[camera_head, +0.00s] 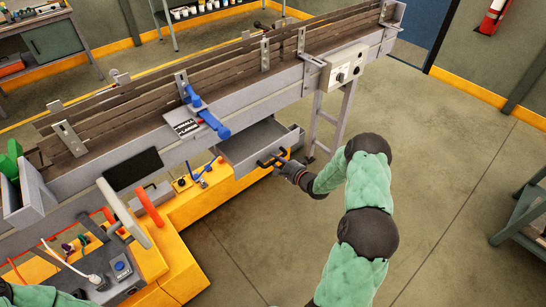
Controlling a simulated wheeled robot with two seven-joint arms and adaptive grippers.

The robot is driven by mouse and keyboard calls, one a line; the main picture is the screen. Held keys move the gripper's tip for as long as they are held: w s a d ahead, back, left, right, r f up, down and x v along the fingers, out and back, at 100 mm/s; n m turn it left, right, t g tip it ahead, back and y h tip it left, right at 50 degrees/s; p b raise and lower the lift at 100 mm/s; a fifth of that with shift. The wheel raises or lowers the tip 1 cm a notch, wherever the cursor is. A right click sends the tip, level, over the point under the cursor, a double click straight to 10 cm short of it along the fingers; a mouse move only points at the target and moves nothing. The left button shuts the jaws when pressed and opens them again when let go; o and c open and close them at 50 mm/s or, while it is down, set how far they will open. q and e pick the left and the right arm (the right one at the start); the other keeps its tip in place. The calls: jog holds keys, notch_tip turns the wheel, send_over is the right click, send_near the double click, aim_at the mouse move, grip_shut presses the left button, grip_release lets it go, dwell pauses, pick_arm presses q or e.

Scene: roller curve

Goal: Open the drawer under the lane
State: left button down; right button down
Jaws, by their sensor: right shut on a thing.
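The drawer (258,143) under the lane (215,95) is a grey metal box, pulled part way out. Its inside shows from above and looks empty. A dark handle (266,163) is on its front face. My right gripper (279,164) is at the drawer front and is shut on the handle; its fingertips are small and dark here. My right arm comes up from the bottom of the view. Only a green part of my left arm shows at the bottom left corner; its gripper is not seen.
A yellow base (185,212) with cables runs under the lane left of the drawer. A grey support leg (345,110) stands right of the drawer. A control box (343,68) is mounted on the lane's side. Open floor (440,160) lies to the right.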

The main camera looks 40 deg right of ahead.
jog(key=c, duration=1)
grip_release()
jog(key=shift+c, duration=0.2)
jog(key=v, duration=1.2)
jog(key=a+f+n+g+y+b, duration=0.1)
jog(key=a+f+n+g, duration=0.2)
jog(key=a+f, duration=0.55)
jog(key=a+f+n+g+y, duration=0.1)
jog(key=a+f+n+g, duration=0.4)
jog(key=a, duration=0.7)
jog(key=s+a+f+n+g, duration=0.3)
jog(key=s+a, duration=0.5)
jog(key=s, duration=0.1)
jog(key=s+a+f+n+g+b, duration=0.1)
jog(key=s+a+f+n+g, duration=0.2)
jog(key=s+a, duration=0.5)
jog(key=shift+s+a+f+n+g+y, duration=0.3)
jog(key=shift+s+a+n+g, duration=0.1)
jog(key=shift+g, duration=0.2)
